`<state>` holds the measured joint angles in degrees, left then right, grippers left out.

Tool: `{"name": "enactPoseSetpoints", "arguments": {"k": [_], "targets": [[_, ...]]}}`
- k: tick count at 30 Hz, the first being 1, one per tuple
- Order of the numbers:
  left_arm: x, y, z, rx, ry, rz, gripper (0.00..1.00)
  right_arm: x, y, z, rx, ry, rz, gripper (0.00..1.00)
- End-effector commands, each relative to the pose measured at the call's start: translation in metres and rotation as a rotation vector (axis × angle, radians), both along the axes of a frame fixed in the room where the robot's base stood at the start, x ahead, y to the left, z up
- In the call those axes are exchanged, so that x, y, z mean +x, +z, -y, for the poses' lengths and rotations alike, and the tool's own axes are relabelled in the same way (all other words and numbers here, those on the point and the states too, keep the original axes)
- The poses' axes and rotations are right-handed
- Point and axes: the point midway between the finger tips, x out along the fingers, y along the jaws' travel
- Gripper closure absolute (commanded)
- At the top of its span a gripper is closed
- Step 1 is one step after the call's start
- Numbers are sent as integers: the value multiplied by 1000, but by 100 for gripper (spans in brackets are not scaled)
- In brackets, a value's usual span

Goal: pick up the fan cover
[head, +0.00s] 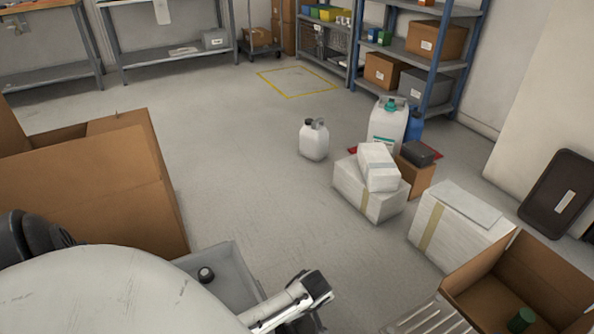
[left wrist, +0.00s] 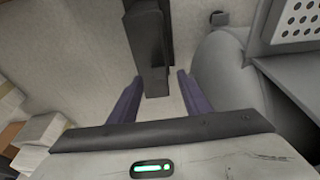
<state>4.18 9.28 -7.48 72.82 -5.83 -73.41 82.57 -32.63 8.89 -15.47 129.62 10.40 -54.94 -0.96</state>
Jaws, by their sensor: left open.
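I cannot make out a fan cover for certain in either view. A pale panel with round holes (left wrist: 297,22) shows at the top right of the left wrist view, and I cannot tell what it belongs to. My left gripper (left wrist: 157,78) is open, its two purple-grey fingers apart. A dark upright bar (left wrist: 148,45) shows between and beyond the fingers; no contact with it is visible. In the head view a white arm part with a black end (head: 300,297) shows at the bottom, but its fingers cannot be made out. My right gripper is not seen.
A large open cardboard box (head: 95,180) stands at left, and another open box (head: 530,285) at lower right. White cartons (head: 370,195) and a white jug (head: 314,140) stand right of centre. A grey tray (head: 225,270) is at the bottom.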

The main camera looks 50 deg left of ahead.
Motion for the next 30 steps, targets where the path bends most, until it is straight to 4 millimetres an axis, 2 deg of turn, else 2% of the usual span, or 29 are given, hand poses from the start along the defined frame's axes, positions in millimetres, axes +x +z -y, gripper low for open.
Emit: {"name": "enactPoseSetpoints", "arguments": {"k": [1,2,6,15,17,23,30], "targets": [[1,-15,-2,2,-1,-1,56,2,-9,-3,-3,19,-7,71],[2,-20,-3,2,-1,-1,56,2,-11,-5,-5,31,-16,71],[3,-34,-7,0,-1,-1,56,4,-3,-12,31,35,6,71],[3,-36,-8,0,-1,0,56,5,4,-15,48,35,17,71],[3,-36,-8,0,-1,0,65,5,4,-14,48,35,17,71],[3,-36,-8,0,-2,-1,98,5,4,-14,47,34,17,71],[4,-35,-8,0,-2,1,100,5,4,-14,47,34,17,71]]}}
